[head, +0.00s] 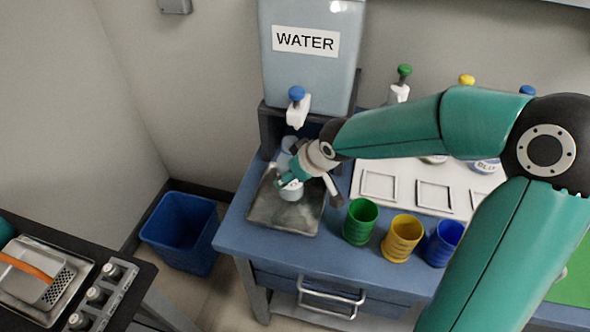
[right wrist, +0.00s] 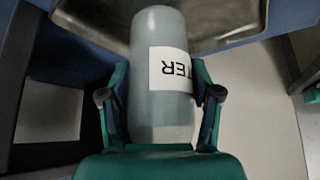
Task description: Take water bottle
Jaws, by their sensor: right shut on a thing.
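The water bottle (right wrist: 158,40) is a pale grey-blue cylinder with a white label on which "TER" shows upside down in the right wrist view. My right gripper (right wrist: 160,95) is shut on it, one finger on each side. In the head view the bottle (head: 291,194) is over the grey metal tray (head: 262,212), below the tap of the large WATER tank (head: 304,70), and partly hidden by my right gripper (head: 291,179). I cannot tell whether the bottle's base touches the tray. My left gripper is not in view.
Green (head: 360,222), yellow (head: 402,238) and blue (head: 443,243) cups stand right of the tray on the blue bench. Behind them is a white board (head: 398,190) with square frames. A blue bin (head: 181,232) stands on the floor at left.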

